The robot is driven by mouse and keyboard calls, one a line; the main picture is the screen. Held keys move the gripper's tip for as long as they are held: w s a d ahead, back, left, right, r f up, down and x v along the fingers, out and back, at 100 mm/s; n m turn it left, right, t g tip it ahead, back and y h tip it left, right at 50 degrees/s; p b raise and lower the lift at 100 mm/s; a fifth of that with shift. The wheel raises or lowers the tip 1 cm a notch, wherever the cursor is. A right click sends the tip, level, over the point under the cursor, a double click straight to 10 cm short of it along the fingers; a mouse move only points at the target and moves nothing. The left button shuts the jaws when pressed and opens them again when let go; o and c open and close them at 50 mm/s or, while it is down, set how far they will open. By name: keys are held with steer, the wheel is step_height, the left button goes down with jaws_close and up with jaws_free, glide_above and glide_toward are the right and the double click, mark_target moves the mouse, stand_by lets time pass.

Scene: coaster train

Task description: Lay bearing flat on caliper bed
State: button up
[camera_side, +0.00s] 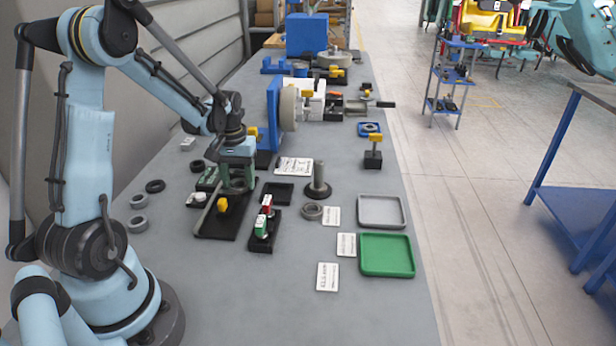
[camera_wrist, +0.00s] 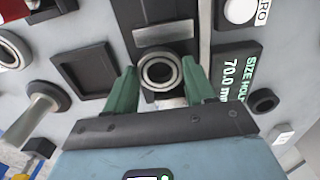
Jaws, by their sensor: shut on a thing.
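The bearing (camera_wrist: 160,72) is a grey ring with a dark centre, held between the green fingers of my gripper (camera_wrist: 160,86) in the wrist view. Its round face points at the wrist camera. The dark caliper bed (camera_wrist: 160,15) lies directly behind it, with a grey metal bar across it; I cannot tell whether the bearing touches the bed. The readout beside it (camera_wrist: 236,78) shows "SIZE HOLD 70.0 mm". In the side view my gripper (camera_side: 236,186) is low over the caliper (camera_side: 214,231), which has a yellow knob; the bearing is not clear there.
A red and green block stand (camera_side: 262,224) is close on the right. A black tray (camera_side: 277,193), an upright post (camera_side: 318,178) and a loose ring (camera_side: 312,211) lie beyond. Several rings (camera_side: 137,223) lie left. A green tray (camera_side: 387,254) and grey tray (camera_side: 381,211) stand right.

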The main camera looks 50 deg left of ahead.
steer(key=shift+f, duration=0.25)
steer(key=o, duration=1.1)
step_height(320, 180, up, 12)
steer(key=s+d+m+t, duration=0.1)
steer(key=d+m+t, duration=0.1)
steer(key=d, duration=0.5)
steer(key=s+d+m+t, duration=0.1)
steer(key=d+m, duration=0.3)
steer(key=d, duration=0.4)
steer(key=s+d+m+t, duration=0.1)
steer(key=d+m+t, duration=0.2)
steer(key=d, duration=0.4)
steer(key=shift+s+d+r+t, duration=0.15)
steer(key=shift+r+t, duration=0.2)
steer(key=shift+t, duration=0.25)
